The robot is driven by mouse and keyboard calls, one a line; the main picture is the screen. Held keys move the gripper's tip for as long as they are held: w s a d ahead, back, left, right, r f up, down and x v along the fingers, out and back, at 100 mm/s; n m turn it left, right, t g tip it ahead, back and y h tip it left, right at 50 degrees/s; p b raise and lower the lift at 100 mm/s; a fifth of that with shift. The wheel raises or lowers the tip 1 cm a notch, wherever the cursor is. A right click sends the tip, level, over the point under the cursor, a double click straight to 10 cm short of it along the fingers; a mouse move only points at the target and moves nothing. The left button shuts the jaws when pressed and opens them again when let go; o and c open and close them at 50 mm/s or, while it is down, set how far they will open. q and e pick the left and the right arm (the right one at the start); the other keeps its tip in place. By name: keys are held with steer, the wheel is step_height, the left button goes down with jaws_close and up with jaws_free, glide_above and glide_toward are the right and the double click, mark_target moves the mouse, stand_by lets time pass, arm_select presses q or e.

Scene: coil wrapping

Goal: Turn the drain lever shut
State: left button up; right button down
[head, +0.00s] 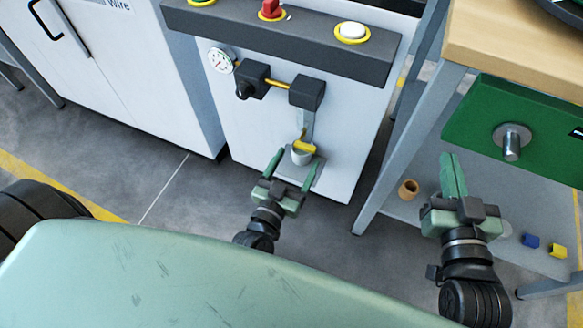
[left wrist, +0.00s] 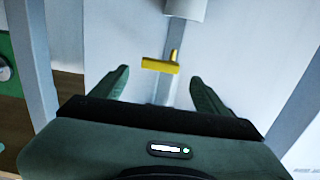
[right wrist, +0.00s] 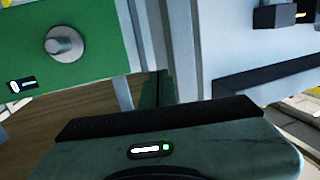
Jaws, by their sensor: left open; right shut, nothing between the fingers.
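The yellow drain lever (head: 304,147) sits low on the white machine front, above a small grey cup-like part (head: 302,157). In the left wrist view the yellow lever (left wrist: 160,66) lies crosswise, with a short stub rising at its right end. My left gripper (head: 290,166) is open just in front of the lever. Its two fingers (left wrist: 160,85) stand on either side of the lever with gaps, not visibly touching it. My right gripper (head: 453,172) is shut and empty, off to the right in front of the bench.
The machine's dark ledge (head: 350,62) carries buttons above a gauge (head: 221,60) and a black valve block (head: 307,92). A wooden-topped bench (head: 520,42) with a green panel (head: 470,125) stands at the right. A brown cup (head: 408,189) and small blocks lie below it.

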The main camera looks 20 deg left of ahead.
arm_select(q)
steer(key=s, duration=0.4)
steer(key=shift+p, duration=0.3)
arm_select(e)
steer(key=f, duration=0.1)
steer(key=f+g, duration=0.1)
steer(key=s+d+f+g, duration=0.1)
steer(key=shift+f+h, duration=0.4)
arm_select(q)
steer(key=shift+r, duration=0.15)
arm_select(e)
steer(key=shift+a, duration=0.1)
